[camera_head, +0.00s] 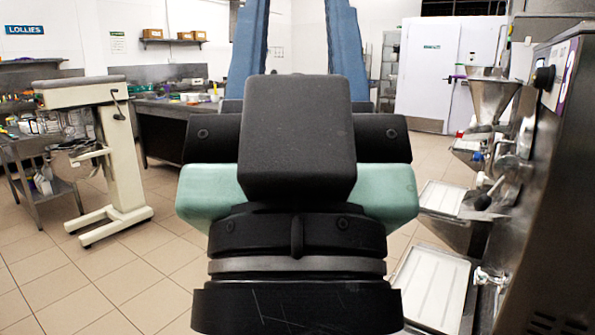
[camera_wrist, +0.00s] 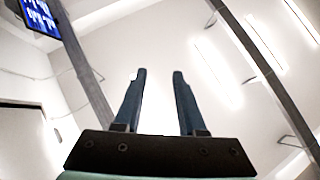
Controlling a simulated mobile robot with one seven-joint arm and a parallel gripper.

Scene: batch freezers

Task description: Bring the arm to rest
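My gripper (camera_wrist: 159,76) points up toward the white ceiling in the wrist view. Its two blue fingers stand apart with nothing between them, so it is open and empty. In the head view my arm is folded up close in front of the camera and hides the middle of the room. The blue fingers rise past the top edge there, so their tips are out of that view.
Steel batch freezers (camera_head: 540,190) with white trays (camera_head: 433,290) line the right. A cream stand machine (camera_head: 118,150) and a steel cart (camera_head: 40,190) stand left. A white door (camera_head: 450,70) is at the back. Tiled floor (camera_head: 150,290) is clear at left front.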

